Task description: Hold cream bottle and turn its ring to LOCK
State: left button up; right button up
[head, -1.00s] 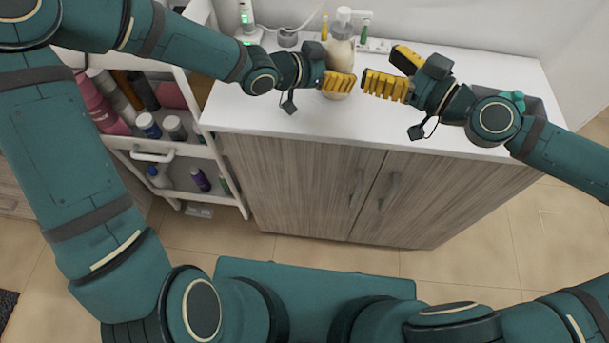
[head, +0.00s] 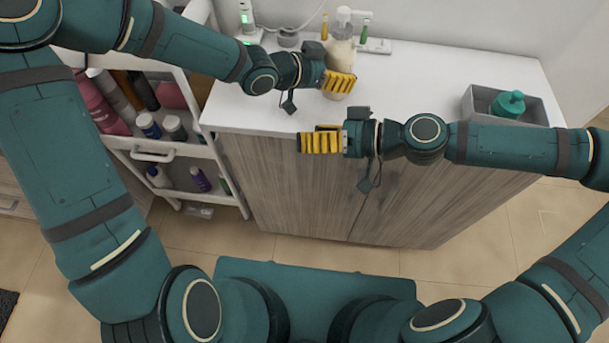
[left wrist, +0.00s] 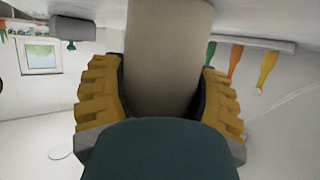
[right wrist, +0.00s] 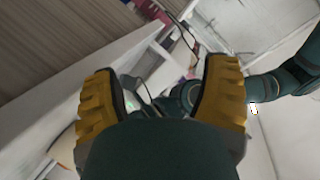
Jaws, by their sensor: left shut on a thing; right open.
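The cream bottle (head: 341,50), pale with a white pump top, stands upright at the back of the white cabinet top. My left gripper (head: 338,84) is shut on its lower body. In the left wrist view the bottle (left wrist: 167,50) fills the space between both yellow fingers. The ring near the bottle's neck is too small to read, and so is any LOCK mark. My right gripper (head: 320,142) is open and empty, lower in the head view, over the cabinet's front edge and apart from the bottle. Its fingers (right wrist: 160,100) show spread in the right wrist view.
A grey bin (head: 478,108) holding a teal bottle (head: 509,104) stands at the right of the cabinet top (head: 430,75). A white cart (head: 150,147) with several bottles stands left. The cabinet top's middle is clear.

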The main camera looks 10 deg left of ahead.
jog(key=s+a+f+m+g+h, duration=0.1)
jog(key=s+f+m+h, duration=0.1)
jog(key=f, duration=0.8)
jog(key=shift+s+m+g+h, duration=0.3)
jog(key=shift+s+m, duration=0.35)
jog(key=shift+m, duration=0.05)
jog(key=shift+a+f, duration=0.1)
pick_arm(q)
jog(key=o, duration=1.4)
jog(key=shift+c, duration=0.2)
